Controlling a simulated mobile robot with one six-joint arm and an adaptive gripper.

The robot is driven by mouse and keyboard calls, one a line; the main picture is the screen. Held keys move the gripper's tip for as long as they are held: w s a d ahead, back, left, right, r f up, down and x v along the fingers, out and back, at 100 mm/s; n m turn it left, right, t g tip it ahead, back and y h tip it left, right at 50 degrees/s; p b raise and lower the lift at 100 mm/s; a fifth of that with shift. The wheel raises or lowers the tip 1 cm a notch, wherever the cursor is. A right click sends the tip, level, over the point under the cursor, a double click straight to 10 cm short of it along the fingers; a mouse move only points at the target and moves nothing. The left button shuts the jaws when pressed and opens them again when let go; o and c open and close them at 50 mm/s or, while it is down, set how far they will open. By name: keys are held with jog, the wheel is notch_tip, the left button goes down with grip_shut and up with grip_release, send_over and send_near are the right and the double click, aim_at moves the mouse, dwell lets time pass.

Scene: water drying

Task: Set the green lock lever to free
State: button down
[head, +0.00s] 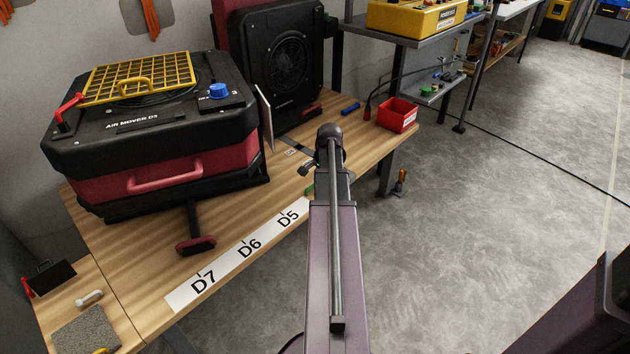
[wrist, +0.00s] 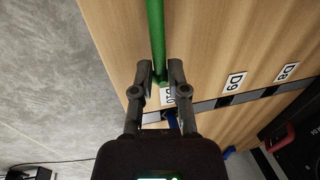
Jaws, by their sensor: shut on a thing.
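The green lock lever (wrist: 155,38) is a long straight bar running from the top of the wrist view down to between my fingertips. My gripper (wrist: 160,78) has its fingers on either side of the lever's lower end and is shut on it. In the head view only a small green piece (head: 309,190) shows at the table edge beside my arm, and my arm hides most of the gripper. A label (wrist: 168,95) beside the fingers is partly covered. A blue part (wrist: 172,121) shows below it.
A dark slotted rail (wrist: 235,101) runs along the wooden table (wrist: 225,45), with labels D9 (wrist: 234,81) and D8 (wrist: 287,72). In the head view, the air mover D3 (head: 150,130) stands left, another black unit (head: 280,60) behind, and a red bin (head: 397,115) right. Floor at right is open.

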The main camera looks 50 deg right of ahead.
jog(key=c, duration=0.6)
grip_release()
jog(key=shift+c, duration=0.2)
jog(key=shift+r, duration=0.1)
